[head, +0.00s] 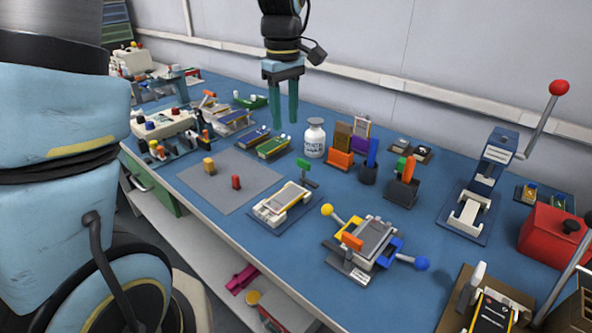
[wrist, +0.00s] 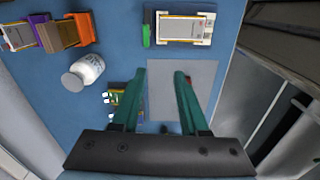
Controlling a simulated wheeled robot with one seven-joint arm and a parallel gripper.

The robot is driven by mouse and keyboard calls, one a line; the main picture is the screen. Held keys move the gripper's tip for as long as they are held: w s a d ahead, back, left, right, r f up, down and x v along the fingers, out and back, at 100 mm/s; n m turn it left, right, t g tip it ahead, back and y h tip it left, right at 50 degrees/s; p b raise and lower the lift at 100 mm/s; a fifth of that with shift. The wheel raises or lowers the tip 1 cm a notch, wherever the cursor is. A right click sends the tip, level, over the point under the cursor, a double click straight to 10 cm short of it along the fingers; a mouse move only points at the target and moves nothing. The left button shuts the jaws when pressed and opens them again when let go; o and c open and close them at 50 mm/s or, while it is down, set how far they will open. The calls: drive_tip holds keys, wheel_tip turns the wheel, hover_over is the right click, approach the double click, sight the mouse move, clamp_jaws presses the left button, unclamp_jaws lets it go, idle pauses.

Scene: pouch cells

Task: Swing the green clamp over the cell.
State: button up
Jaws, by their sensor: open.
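The green clamp (head: 303,164) stands on a dark post at the back corner of a small fixture (head: 268,213). In the wrist view the green clamp (wrist: 147,36) is a short bar beside the cell's left end, not over it. The cell (head: 288,197) is a flat silver pouch with a yellowish edge, lying in the white fixture; it also shows in the wrist view (wrist: 187,28). My gripper (head: 283,122) has green fingers, spread apart and empty. It hangs above the back of the bench, behind and above the clamp. The fingers also show in the wrist view (wrist: 160,74).
A white bottle (head: 315,138) stands behind the clamp. Coloured holders (head: 368,160) stand to its right. A grey mat (head: 228,187) with a yellow and a red block lies to the left. A fixture with yellow and blue knobs (head: 365,243) is in front right.

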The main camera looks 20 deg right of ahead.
drive_tip(key=n, duration=0.1)
hover_over(304, 161)
wheel_tip(304, 161, down, 11)
drive_tip(key=shift+w+p, duration=0.1)
drive_tip(key=shift+p, duration=0.4)
drive_tip(key=shift+c, duration=0.3)
clamp_jaws()
